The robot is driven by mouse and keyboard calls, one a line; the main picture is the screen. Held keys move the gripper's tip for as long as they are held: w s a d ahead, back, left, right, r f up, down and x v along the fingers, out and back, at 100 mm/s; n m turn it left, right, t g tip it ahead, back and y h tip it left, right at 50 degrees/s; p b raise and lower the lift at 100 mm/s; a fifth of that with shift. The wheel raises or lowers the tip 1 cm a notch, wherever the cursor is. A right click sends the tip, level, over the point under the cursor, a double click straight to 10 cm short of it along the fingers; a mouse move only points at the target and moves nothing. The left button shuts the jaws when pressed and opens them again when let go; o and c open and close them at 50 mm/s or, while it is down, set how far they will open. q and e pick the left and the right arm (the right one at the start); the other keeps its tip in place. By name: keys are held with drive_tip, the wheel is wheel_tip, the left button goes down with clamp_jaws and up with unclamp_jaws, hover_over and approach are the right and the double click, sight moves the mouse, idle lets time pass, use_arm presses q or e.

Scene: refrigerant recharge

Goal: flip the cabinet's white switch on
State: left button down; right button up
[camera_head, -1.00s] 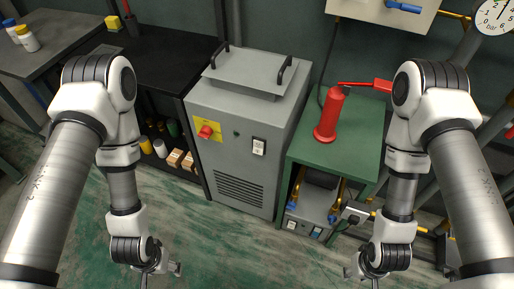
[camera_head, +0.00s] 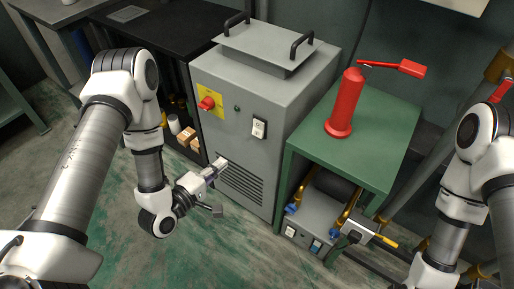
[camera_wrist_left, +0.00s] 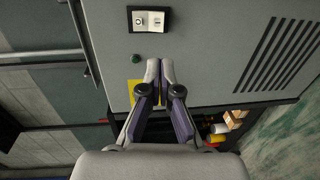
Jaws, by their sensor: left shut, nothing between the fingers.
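The grey cabinet (camera_head: 295,95) stands ahead of me. Its white switch (camera_head: 259,128) sits in a black frame on the upper right of the front face. In the left wrist view the switch (camera_wrist_left: 149,19) shows above the fingertips; I cannot tell which way it is set. My left gripper (camera_head: 222,164) is shut and empty. In the head view it appears below and left of the switch, at the upper left of the vent slots, and seems apart from the face. Its fingers (camera_wrist_left: 160,66) also show in the left wrist view. My right gripper is out of view.
A red knob (camera_head: 207,103) on a yellow plate and a small green light (camera_head: 237,108) are left of the switch. A green bench (camera_head: 380,130) with a red cylinder (camera_head: 345,105) stands right of the cabinet. A black table (camera_head: 175,22) is left.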

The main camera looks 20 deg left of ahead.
use_arm(q)
drive_tip(key=b, duration=0.1)
approach(256, 135)
drive_tip(key=x, duration=0.7)
drive_tip(key=shift+w+d+r, duration=0.1)
drive_tip(key=shift+w+d, duration=0.1)
drive_tip(key=shift+w, duration=0.2)
drive_tip(key=shift+f, duration=0.2)
